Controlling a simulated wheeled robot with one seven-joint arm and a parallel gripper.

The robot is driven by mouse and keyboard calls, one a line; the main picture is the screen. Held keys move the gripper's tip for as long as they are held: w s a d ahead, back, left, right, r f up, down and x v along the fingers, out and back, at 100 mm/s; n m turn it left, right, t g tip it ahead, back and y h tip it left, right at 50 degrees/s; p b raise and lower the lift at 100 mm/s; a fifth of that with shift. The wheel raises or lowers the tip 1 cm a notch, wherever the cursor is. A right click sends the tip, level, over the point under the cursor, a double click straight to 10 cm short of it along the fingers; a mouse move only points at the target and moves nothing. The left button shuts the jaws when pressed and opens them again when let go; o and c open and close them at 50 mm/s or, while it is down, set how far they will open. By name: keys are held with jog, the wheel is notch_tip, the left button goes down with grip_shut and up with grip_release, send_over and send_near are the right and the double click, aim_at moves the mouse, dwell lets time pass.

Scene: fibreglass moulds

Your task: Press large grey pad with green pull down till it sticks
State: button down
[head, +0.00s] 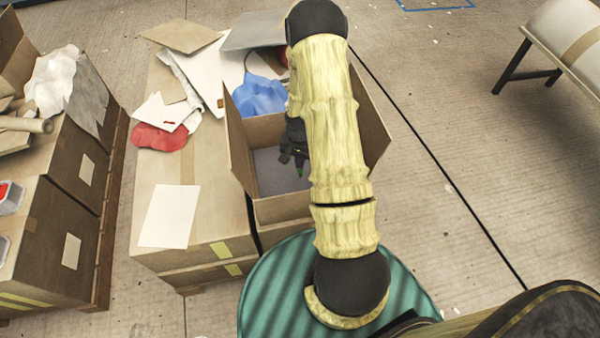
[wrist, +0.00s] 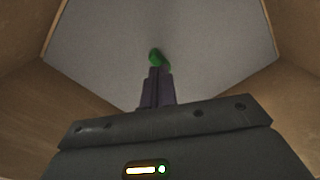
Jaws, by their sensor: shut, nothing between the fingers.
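The large grey pad (head: 268,172) lies flat inside the open cardboard box (head: 281,209), and my arm hides part of it in the head view. In the wrist view the pad (wrist: 205,42) fills the space between the box walls. Its green pull (head: 300,171) shows just below my gripper (head: 293,155), and the pull also shows in the wrist view (wrist: 154,57) right at the fingertips. My gripper (wrist: 158,72) is shut, with its fingers pointing down into the box. The fingertips are at the pull; I cannot tell whether they touch it.
Box flaps stand up left (head: 240,142) and right of my arm. A blue cloth (head: 259,96), a red cloth (head: 160,137) and loose sheets lie on cartons beside the box. A green ribbed drum (head: 268,290) stands in front.

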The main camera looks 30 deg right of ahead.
jog(key=shift+f+b, duration=0.35)
jog(key=shift+f, duration=0.25)
dwell(0.4)
jog(key=shift+r, duration=0.1)
dwell(0.3)
jog(key=shift+r+p, duration=2.85)
jog(key=shift+r, duration=0.6)
